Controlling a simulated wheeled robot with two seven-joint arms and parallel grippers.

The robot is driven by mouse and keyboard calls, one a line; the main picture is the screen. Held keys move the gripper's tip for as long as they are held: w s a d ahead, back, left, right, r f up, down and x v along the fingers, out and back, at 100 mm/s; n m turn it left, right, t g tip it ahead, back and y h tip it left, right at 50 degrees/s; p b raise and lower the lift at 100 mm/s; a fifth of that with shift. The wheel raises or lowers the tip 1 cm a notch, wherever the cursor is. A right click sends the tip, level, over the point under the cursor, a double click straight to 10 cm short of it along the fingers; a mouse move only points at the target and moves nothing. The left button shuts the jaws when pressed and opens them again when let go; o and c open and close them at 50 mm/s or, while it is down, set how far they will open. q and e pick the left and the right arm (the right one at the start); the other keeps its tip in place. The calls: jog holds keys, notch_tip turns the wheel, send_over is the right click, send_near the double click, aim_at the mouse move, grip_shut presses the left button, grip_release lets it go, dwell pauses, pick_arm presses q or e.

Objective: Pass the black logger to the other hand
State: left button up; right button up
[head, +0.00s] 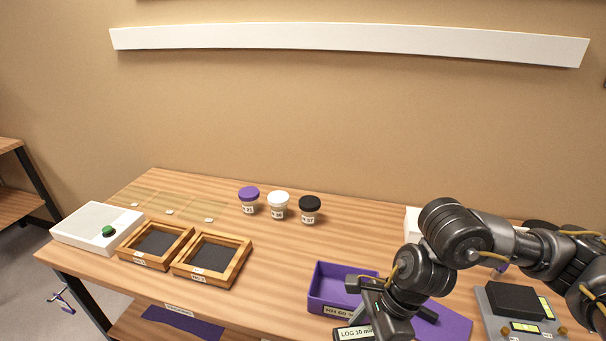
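The black logger (340,338) shows at the bottom edge of the head view, with a white label reading "LOG 10 min". Only its top part is in frame; the rest is cut off. My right gripper (370,312) reaches in from the right and is at the logger, which appears held between its fingers in front of the table's front edge. The contact of the fingers is partly hidden by the gripper body. My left gripper is not in view.
A purple bin (328,301) stands beside my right gripper. A grey device (496,322) with a black block is at the right. Two wooden frames (242,268), a white box (78,232) with a green button, and three lidded jars (278,211) stand further left. The middle tabletop is clear.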

jog(key=shift+s+d+f+n+g, duration=0.2)
jog(key=shift+s+n+g, duration=0.15)
jog(key=shift+n, duration=0.25)
jog(key=shift+d+n, duration=0.3)
jog(key=shift+n, duration=0.4)
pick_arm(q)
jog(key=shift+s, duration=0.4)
pick_arm(e)
jog(key=w+d+r+n+g+h, duration=0.1)
jog(key=w+d+r+n, duration=0.2)
jog(key=w+d, duration=0.3)
jog(key=d+r, duration=0.1)
jog(key=d, duration=0.2)
jog(key=shift+d+r+n+g, duration=0.3)
jog(key=shift+n+g, duration=0.05)
jog(key=shift+n, duration=0.05)
jog(key=shift+a+r, duration=0.1)
jog(key=shift+a, duration=0.05)
